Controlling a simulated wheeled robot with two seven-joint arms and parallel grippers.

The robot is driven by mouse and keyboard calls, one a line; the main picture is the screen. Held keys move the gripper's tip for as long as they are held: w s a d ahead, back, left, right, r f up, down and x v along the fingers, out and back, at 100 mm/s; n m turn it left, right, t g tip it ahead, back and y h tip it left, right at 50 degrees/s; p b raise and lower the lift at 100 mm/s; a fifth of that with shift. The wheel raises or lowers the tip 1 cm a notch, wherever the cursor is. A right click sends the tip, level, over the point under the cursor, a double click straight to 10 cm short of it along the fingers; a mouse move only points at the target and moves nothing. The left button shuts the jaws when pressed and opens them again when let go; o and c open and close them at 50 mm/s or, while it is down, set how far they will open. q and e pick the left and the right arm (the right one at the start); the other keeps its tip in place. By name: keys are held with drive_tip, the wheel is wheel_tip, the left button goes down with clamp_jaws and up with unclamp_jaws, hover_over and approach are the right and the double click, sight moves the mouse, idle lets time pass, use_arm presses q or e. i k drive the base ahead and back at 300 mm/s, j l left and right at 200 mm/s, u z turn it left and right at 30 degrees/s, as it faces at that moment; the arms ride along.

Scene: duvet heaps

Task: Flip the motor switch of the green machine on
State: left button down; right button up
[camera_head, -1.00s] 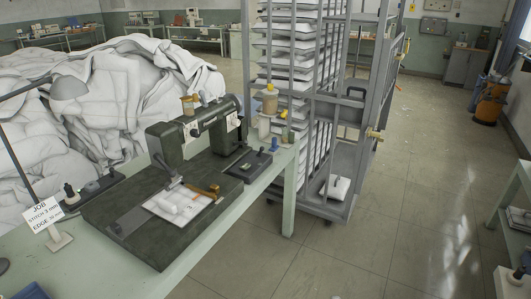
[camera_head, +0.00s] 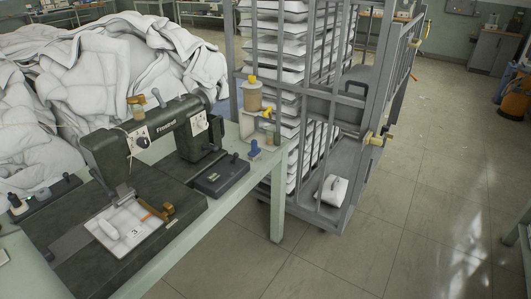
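The dark green sewing machine (camera_head: 160,134) stands on a pale green table (camera_head: 172,268) at the left of the head view. White fabric (camera_head: 122,226) lies on its bed under the needle area. A dark box with a small lever (camera_head: 222,175) sits at the machine's right end. Another dark box with small knobs (camera_head: 44,203) lies at its left. I cannot tell which of these carries the motor switch or how it is set. Neither of my grippers shows in the view.
A grey wheeled cage (camera_head: 372,140) with stacked white folded pieces stands just right of the table. Heaps of white duvets (camera_head: 120,65) lie behind the machine. Bottles (camera_head: 254,97) stand on the table's right end. The tiled floor (camera_head: 410,235) at the right is open.

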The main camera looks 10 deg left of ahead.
sight(236, 154)
drive_tip(key=i+l, duration=0.4)
drive_tip(key=i+l+z, duration=0.15)
drive_tip(key=i+l, duration=0.25)
drive_tip(key=i, duration=0.15)
